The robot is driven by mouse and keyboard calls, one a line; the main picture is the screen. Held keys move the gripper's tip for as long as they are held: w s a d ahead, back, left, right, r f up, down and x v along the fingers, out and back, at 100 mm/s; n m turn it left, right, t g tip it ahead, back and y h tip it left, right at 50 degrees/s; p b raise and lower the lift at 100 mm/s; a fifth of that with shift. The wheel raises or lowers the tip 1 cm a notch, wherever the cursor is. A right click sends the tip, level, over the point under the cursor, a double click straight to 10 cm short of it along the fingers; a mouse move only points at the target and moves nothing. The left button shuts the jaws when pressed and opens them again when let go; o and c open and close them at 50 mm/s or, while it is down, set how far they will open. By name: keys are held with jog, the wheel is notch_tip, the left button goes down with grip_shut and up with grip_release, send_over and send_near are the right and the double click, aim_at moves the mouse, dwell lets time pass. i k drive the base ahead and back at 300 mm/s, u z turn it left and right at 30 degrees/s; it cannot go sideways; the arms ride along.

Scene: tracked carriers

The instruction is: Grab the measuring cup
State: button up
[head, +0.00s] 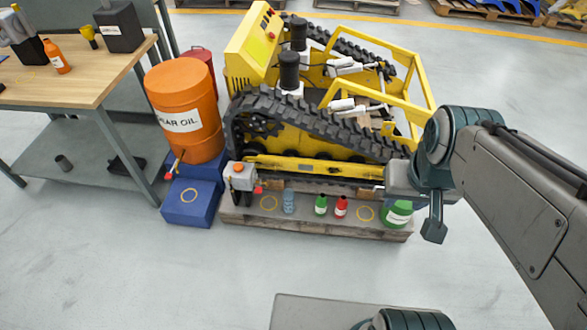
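A small light-blue, see-through vessel (289,203), which looks like the measuring cup, stands on the front edge of the wooden pallet (315,227). It is too small to make out a handle or markings. My gripper (434,231) hangs pointing down, to the right of the pallet and of the green container. It is well apart from the vessel. Its fingers show nearly edge-on, so whether they are open is not clear. Nothing shows held in it.
A green bottle (321,206), a red bottle (341,207) and a green container (397,214) stand right of the vessel. The yellow tracked carrier (325,168) rises behind.

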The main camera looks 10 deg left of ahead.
aim_at(288, 194)
jog(key=z, duration=0.2)
jog(key=k, duration=0.4)
jog(key=u, duration=1.35)
jog(key=i, duration=1.4)
jog(key=z, duration=0.65)
jog(key=i, duration=0.45)
jog(key=z, duration=0.5)
